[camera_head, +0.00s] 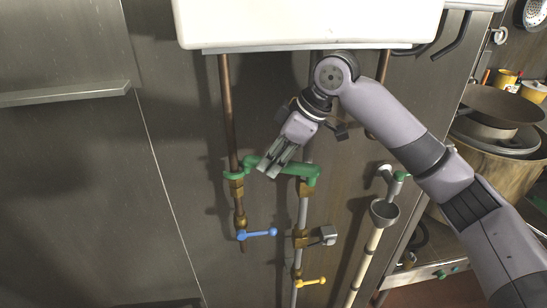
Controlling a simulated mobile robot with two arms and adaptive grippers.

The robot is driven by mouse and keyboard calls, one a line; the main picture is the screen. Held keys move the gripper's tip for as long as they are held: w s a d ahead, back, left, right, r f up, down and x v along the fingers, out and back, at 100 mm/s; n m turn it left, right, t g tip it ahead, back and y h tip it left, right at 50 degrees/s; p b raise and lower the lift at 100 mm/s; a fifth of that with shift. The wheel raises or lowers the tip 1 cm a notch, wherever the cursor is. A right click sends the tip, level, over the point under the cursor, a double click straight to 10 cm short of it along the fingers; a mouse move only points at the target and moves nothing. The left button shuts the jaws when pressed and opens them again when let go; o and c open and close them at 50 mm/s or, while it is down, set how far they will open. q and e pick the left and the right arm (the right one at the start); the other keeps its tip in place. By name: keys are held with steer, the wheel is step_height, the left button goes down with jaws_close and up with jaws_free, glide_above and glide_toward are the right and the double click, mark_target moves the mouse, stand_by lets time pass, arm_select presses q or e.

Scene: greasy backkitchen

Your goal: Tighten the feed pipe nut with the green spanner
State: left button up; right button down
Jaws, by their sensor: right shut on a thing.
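The green spanner (297,170) lies roughly level in front of the wall pipes. My right gripper (267,169) is shut on its middle. The spanner's left end is at the left copper pipe (228,110), just above the brass nut (237,188); I cannot tell whether its jaw is seated on a nut. Its right end is in front of the middle grey pipe (303,212). My left gripper is not in view.
A white tank or basin (310,22) hangs above the pipes. A blue lever valve (258,233) and a yellow one (312,281) stick out below. A grey funnel (384,212) tops a pale pipe at right. Pots (500,105) stand far right. The left wall is mostly clear, with a shelf (65,93).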

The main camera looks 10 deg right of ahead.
steer(key=shift+f, duration=0.15)
steer(key=shift+f, duration=0.6)
steer(key=shift+f, duration=0.15)
steer(key=m, duration=0.1)
steer(key=s+a+m+t, duration=0.1)
steer(key=s+r+m+h, duration=0.1)
steer(key=shift+s+a+m+t, duration=0.15)
steer(key=shift+a+m+t, duration=0.15)
steer(key=shift+m, duration=0.1)
steer(key=shift+s+r, duration=0.1)
steer(key=shift+r, duration=0.4)
steer(key=shift+s+d, duration=1.5)
steer(key=shift+d, duration=0.25)
steer(key=shift+s+d, duration=1.45)
steer(key=shift+d, duration=0.3)
